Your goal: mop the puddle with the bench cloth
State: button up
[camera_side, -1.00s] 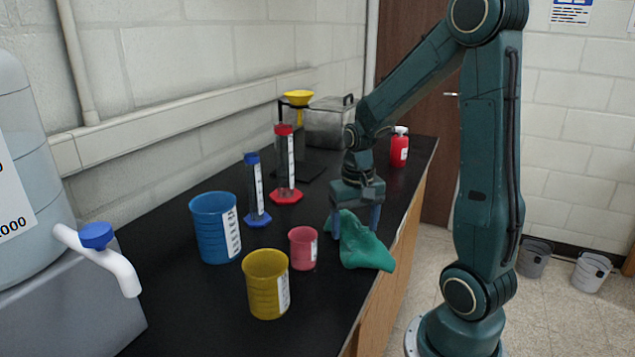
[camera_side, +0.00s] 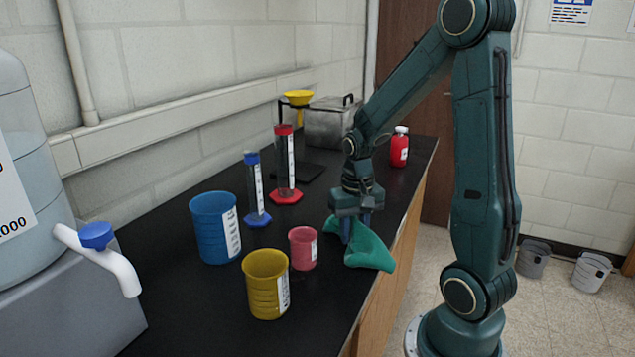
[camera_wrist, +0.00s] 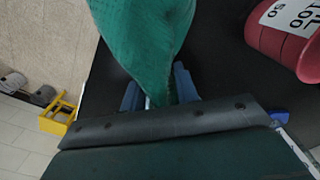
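The green bench cloth (camera_side: 371,250) lies bunched on the black bench near its front edge, right of the pink beaker. My gripper (camera_side: 355,232) is over the cloth, pointing down, with its blue fingers drawn in on a fold. In the wrist view, the cloth (camera_wrist: 143,35) narrows between the two blue fingers of my gripper (camera_wrist: 160,88). I cannot make out the puddle in either view; the cloth, my arm or the dark bench top may hide it.
A pink beaker (camera_side: 303,249), yellow beaker (camera_side: 264,288) and blue beaker (camera_side: 210,230) stand left of the cloth. Blue (camera_side: 254,190) and red (camera_side: 285,170) cylinders stand behind. A red bottle (camera_side: 399,148) is at the far end. The bench's front edge (camera_side: 398,268) is close.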

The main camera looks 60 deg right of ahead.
grip_shut()
